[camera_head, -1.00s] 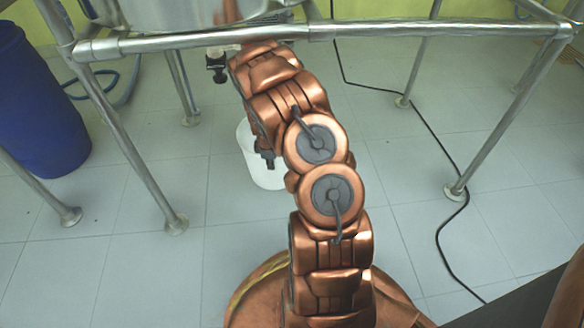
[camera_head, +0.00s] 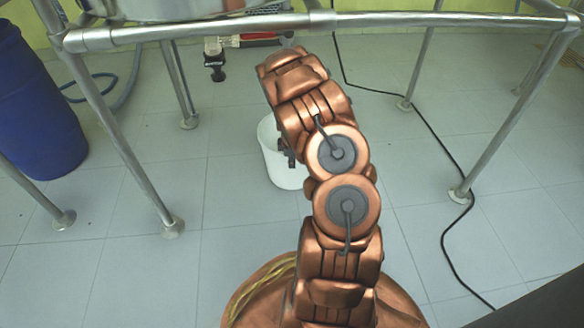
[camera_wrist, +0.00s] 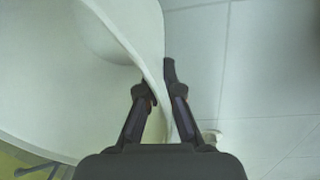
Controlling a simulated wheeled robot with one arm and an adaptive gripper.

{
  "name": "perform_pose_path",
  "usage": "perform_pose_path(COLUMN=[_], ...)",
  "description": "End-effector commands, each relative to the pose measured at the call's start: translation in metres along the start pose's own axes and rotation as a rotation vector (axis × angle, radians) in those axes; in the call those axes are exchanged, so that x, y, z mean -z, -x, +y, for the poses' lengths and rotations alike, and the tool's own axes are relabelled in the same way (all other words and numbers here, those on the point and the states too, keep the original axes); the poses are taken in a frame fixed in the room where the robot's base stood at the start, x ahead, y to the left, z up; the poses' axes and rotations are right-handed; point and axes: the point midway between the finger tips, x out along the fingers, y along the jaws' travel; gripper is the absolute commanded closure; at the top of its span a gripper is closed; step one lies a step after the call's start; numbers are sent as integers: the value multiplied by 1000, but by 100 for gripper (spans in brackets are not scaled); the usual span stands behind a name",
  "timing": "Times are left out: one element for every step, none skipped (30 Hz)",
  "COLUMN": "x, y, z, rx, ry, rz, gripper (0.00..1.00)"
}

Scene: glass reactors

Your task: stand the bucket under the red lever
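The white bucket (camera_head: 287,178) is upright below the frame in the head view, partly hidden behind my arm. I cannot tell whether its base touches the floor. My gripper (camera_head: 284,153) is at the bucket's rim. In the wrist view my gripper (camera_wrist: 156,84) has one finger inside and one outside the wall of the bucket (camera_wrist: 55,70), shut on it. The red lever (camera_head: 259,43) is at the top of the head view, beside a dark outlet valve (camera_head: 214,62) under the vessel. The lever is up and slightly left of the bucket in the picture.
A metal frame (camera_head: 400,20) has a crossbar and several legs around the area, one leg (camera_head: 125,145) left of the bucket. A blue barrel (camera_head: 35,110) stands at far left. A black cable (camera_head: 445,150) runs along the floor at right. Tiles left of the bucket are clear.

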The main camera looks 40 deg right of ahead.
Motion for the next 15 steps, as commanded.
perform_pose_path(x=[0,0,0,0,0,0,0,0,0,0,0,0,0,0,1], y=[-9,-12,-15,-16,-17,-17,-16,-16,-15,-15,-15,-15,-15,-16,-16], z=[0,-1,-1,-1,-1,-1,-1,-1,-1,-1,-1,-1,-1,-2,-2], rx=[-2,-2,-2,-2,-2,-2,-2,-2,-2,-2,-2,-2,-2,-1,-1], ry=[-1,0,1,1,0,0,0,-1,0,0,0,0,0,0,0], rz=[0,0,-1,0,0,0,0,0,0,0,0,0,0,0,1], gripper=[100,100,100,100,100,100,100,100,100,100,100,100,100,100,100])
